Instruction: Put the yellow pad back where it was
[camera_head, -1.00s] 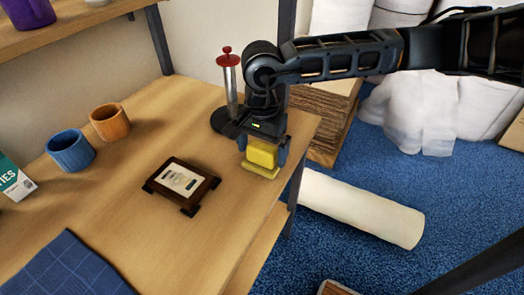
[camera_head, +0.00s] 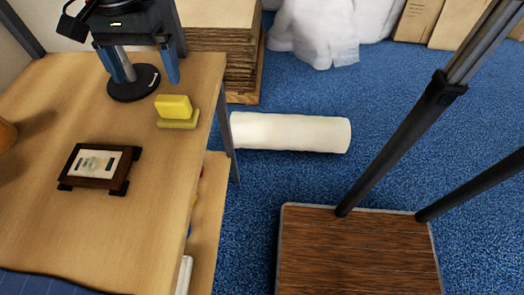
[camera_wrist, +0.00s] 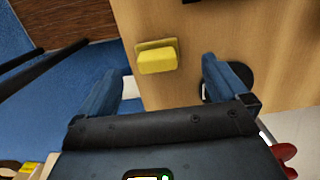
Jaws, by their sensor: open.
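The yellow pad (camera_head: 174,107) sits on a flat, duller yellow base (camera_head: 180,124) near the right edge of the wooden table (camera_head: 120,225). The pad also shows in the wrist view (camera_wrist: 158,63), between and beyond my fingers, touching neither. My gripper (camera_head: 141,72) is open and empty, above the table and behind the pad in the head view. Its blue fingers also show in the wrist view (camera_wrist: 160,88).
A round black stand base (camera_head: 133,82) with a metal post is close behind my gripper. A dark-framed plaque (camera_head: 98,165) lies left of the pad. A white roll (camera_head: 290,132) and a brown board (camera_head: 355,255) are on the blue floor.

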